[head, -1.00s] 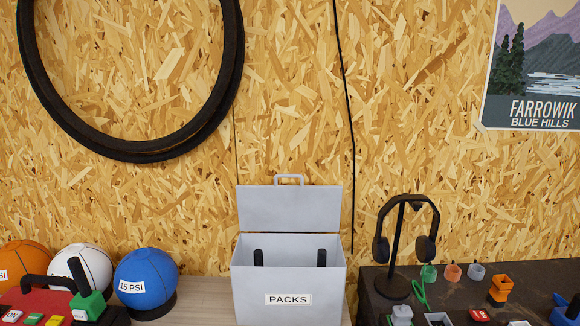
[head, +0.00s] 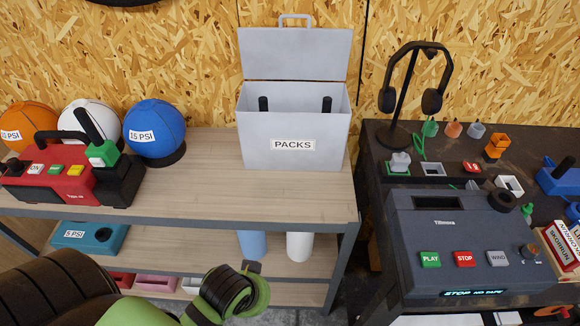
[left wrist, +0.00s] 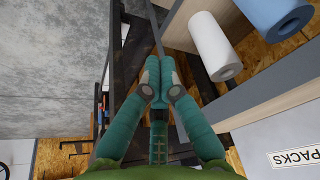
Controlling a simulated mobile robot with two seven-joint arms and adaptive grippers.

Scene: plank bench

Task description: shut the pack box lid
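The pack box (head: 293,131) is a light grey box labelled PACKS at the right end of the wooden bench, against the back wall. Its lid (head: 294,55) stands up open at the back, with a handle (head: 295,18) on its top edge. Two black upright posts (head: 326,104) show inside. In the left wrist view part of the box front (left wrist: 290,140) shows at lower right. My left gripper (left wrist: 158,88) has its two teal fingers together at the tips with nothing between them, apart from the box. My left arm shows at lower left in the head view. My right gripper is not in view.
Orange, white and blue balls (head: 155,130) and a red device (head: 72,176) stand left on the bench (head: 220,190). A headphone stand (head: 398,100) and a grey tape machine (head: 462,240) are on the dark table at right. Rolls (head: 299,246) sit on the shelf below.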

